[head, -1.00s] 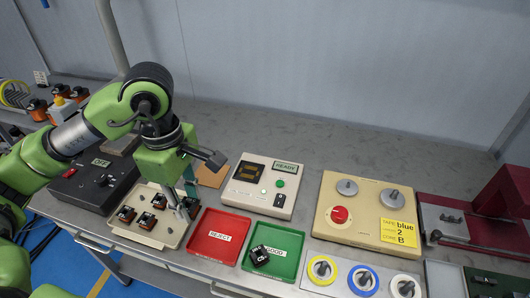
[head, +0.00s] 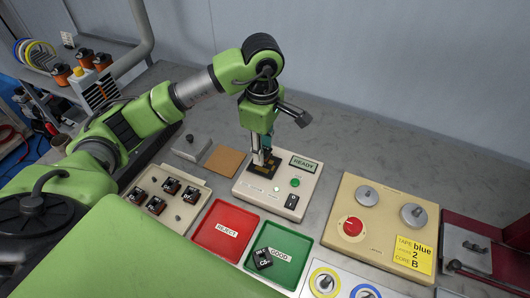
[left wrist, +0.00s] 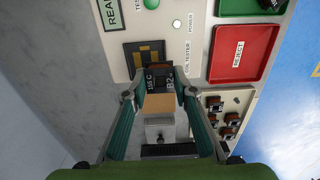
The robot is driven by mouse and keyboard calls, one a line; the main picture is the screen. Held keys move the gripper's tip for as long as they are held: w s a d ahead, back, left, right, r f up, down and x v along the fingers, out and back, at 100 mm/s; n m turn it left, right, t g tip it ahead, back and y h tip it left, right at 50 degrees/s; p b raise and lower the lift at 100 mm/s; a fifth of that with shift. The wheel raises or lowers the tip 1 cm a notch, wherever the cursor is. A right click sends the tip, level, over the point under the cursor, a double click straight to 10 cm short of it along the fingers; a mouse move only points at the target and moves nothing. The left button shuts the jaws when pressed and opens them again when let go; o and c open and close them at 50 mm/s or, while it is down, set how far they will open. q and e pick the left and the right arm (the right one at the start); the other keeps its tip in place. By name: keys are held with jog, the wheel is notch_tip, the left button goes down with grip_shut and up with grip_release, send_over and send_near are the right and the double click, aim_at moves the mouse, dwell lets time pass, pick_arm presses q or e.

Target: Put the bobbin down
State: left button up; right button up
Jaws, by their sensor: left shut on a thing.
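My left gripper (head: 264,158) is over the dark contact pad of the cream coil tester (head: 300,172), at its left side. In the left wrist view it is shut on a dark bobbin (left wrist: 160,80) marked "155 C" and "B2". The bobbin is at the near edge of the black pad with gold contacts (left wrist: 150,52); I cannot tell whether it touches the pad. In the head view the fingers mostly hide the bobbin. The tester's sign reads "READY". My right gripper is not in view.
A cream tray (head: 186,215) with several bobbins stands left of the tester. A red REJECT tray (head: 210,246) and a green GOOD tray (head: 296,270) holding one bobbin lie in front. A beige winder panel (head: 380,250) is on the right. Bare bench lies behind.

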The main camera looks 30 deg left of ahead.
pick_arm(q)
jog(key=shift+w+a+f, duration=0.15)
jog(key=shift+w+f, duration=0.3)
jog(key=shift+f, duration=0.1)
jog(key=shift+w+a+f, duration=0.15)
jog(key=shift+w+f, duration=0.3)
jog(key=shift+f, duration=0.05)
jog(key=shift+w+a+f+p, duration=0.2)
jog(key=shift+w+f+p, duration=0.15)
jog(key=shift+f, duration=0.2)
notch_tip(320, 180, down, 2)
jog(key=shift+f+p, duration=0.1)
jog(key=shift+p, duration=0.6)
jog(key=shift+w+f, duration=0.1)
jog(key=shift+f, duration=0.4)
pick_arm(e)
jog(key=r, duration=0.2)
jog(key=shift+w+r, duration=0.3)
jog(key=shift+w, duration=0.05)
pick_arm(q)
jog(key=shift+f, duration=0.1)
jog(key=o, duration=1.1)
jog(key=shift+c, duration=0.2)
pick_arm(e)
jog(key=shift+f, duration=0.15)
